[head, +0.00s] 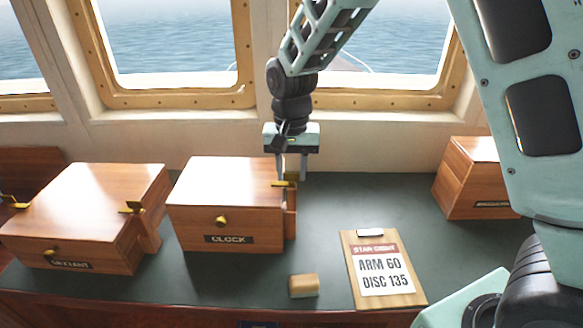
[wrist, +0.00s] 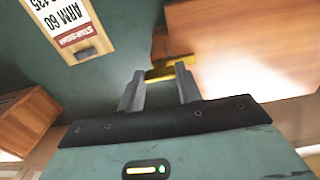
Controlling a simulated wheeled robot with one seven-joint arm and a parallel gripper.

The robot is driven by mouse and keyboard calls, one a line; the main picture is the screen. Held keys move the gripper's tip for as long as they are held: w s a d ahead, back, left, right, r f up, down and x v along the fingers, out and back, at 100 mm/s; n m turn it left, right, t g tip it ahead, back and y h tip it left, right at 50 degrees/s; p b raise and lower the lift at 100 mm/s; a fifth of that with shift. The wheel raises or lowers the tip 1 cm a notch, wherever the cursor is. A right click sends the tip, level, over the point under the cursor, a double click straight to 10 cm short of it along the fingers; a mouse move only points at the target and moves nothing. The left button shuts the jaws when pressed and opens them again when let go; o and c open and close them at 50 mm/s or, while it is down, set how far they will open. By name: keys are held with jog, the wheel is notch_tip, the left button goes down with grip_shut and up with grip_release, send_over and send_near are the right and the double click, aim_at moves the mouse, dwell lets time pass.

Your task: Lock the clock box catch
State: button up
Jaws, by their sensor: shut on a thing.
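The clock box (head: 228,200) is a closed wooden box with a dark "CLOCK" plate and a brass knob on its front; it stands on the green counter. Its brass catch (head: 284,184) is on the right side near the lid's edge. My gripper (head: 290,178) reaches down from above to that side, with its fingers at the catch. In the wrist view the brass catch (wrist: 168,70) lies at the fingertips of my gripper (wrist: 160,74), and the box lid (wrist: 250,50) is beside it. The fingers hide part of the catch.
A sextant box (head: 85,210) with brass catches stands to the left. Another wooden box (head: 465,180) is at the right. A clipboard (head: 384,270) reading "ARM 60, DISC 135" and a small wooden block (head: 303,286) lie in front. The counter (head: 345,205) right of the clock box is clear.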

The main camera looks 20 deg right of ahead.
dwell(0.4)
jog(key=o, duration=1)
notch_tip(320, 180, up, 18)
jog(key=b, duration=0.2)
jog(key=shift+f+b, duration=0.25)
jog(key=shift+b, duration=0.1)
jog(key=s+a+f+n, duration=0.2)
jog(key=s+f+n, duration=0.2)
jog(key=s, duration=0.5)
jog(key=s+a+f+n, duration=0.2)
jog(key=s+f+n, duration=0.2)
jog(key=s, duration=0.5)
jog(key=s+a+f+n, duration=0.2)
jog(key=s+f+n, duration=0.2)
jog(key=s+f, duration=0.3)
jog(key=shift+s+a+y, duration=0.15)
jog(key=shift+s, duration=0.6)
jog(key=shift+s+a+y, duration=0.15)
jog(key=shift+s, duration=0.6)
